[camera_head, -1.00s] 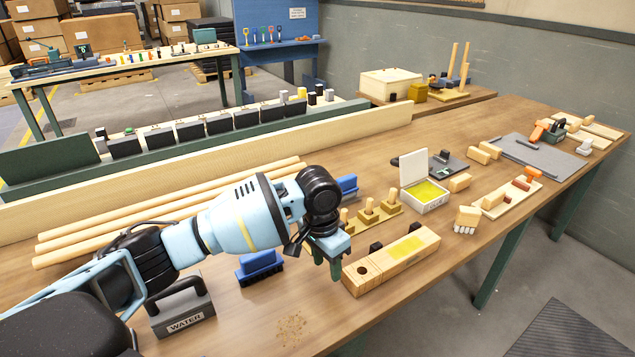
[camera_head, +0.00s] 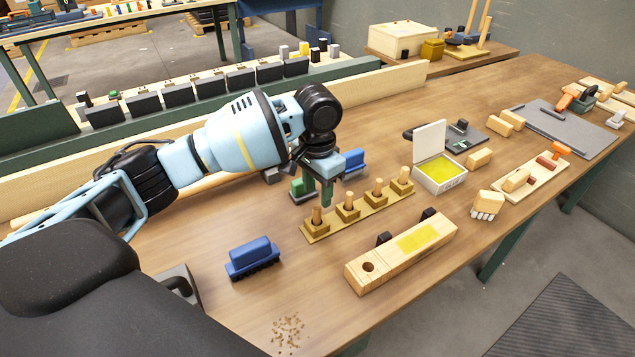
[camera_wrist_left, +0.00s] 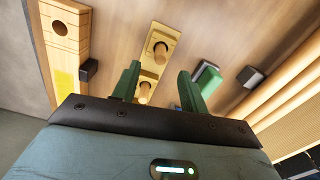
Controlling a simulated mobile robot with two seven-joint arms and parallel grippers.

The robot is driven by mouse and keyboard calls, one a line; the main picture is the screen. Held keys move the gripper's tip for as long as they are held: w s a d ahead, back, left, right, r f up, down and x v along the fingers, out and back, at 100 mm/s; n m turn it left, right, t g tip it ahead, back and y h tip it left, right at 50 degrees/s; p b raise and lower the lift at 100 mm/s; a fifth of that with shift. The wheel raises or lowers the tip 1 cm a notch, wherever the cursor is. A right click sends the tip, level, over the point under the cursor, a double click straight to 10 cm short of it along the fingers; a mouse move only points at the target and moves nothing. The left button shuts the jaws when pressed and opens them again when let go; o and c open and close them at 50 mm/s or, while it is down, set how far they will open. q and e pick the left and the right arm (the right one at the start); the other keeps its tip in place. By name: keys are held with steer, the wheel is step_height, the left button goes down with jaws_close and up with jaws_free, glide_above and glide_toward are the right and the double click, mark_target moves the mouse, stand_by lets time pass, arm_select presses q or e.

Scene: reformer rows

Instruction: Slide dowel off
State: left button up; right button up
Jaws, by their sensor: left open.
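A tan rack (camera_head: 372,208) with several upright wooden dowels in square collars stands mid-bench in the head view. The nearest dowel (camera_head: 316,215) is at its left end. My left gripper (camera_head: 319,198) points down with open green fingers, just above and behind that end. In the left wrist view the rack (camera_wrist_left: 173,33) runs below the open fingers (camera_wrist_left: 159,68). One dowel (camera_wrist_left: 145,91) shows between them, closer to the left finger; another dowel (camera_wrist_left: 160,49) stands beyond the tips. Contact cannot be told. My right gripper is not in view.
A wooden block (camera_head: 437,252) with a round hole and yellow patch lies in front of the rack. A blue brush (camera_head: 251,257) is to the left, a white open box (camera_head: 440,178) to the right. A green block (camera_head: 298,190) sits behind the gripper.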

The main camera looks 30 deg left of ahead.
mark_target(317, 208)
arm_select(q)
step_height(317, 208, down, 5)
steer(key=shift+f, duration=0.1)
steer(key=shift+w+f, duration=0.1)
steer(key=shift+f, duration=0.6)
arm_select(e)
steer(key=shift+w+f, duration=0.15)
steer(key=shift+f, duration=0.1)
arm_select(q)
jaws_close()
steer(key=shift+r, duration=0.15)
steer(key=shift+r+p, duration=1.25)
steer(key=shift+r, duration=1.45)
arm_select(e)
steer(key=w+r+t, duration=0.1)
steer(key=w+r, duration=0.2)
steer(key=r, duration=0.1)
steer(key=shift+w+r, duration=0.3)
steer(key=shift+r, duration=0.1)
arm_select(q)
steer(key=shift+f, duration=0.1)
